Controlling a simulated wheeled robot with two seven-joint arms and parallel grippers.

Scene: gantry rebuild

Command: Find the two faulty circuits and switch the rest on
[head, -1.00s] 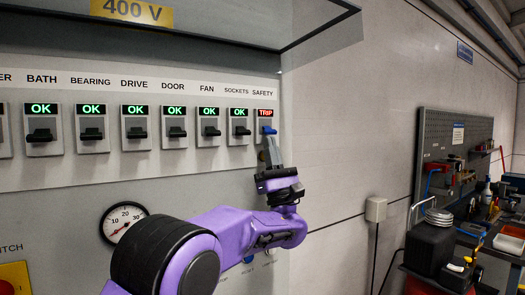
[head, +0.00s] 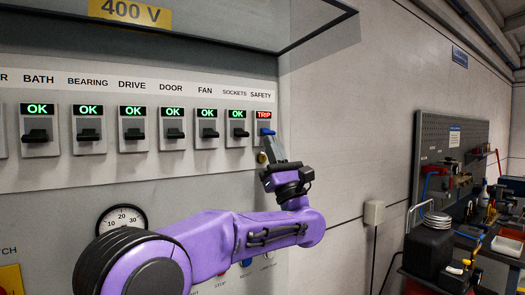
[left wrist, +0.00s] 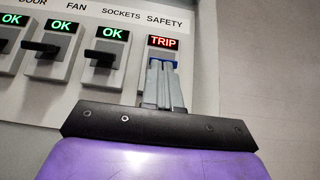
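A row of breakers on the panel shows green OK displays over black levers: BATH (head: 40,134), BEARING (head: 88,130), DRIVE (head: 134,129), DOOR (head: 174,129), FAN (head: 208,129) and SOCKETS (head: 238,128). The SAFETY breaker (head: 264,115) at the right end shows a red TRIP display and has a blue lever (head: 267,131). My right gripper is not in view.
A dial gauge (head: 122,218) sits low on the panel, partly behind my left arm. A hood edge juts out above the breakers. The wall to the right is mostly bare, with a grey box (head: 374,212). A tool pegboard (head: 440,150) and cluttered bench stand farther right.

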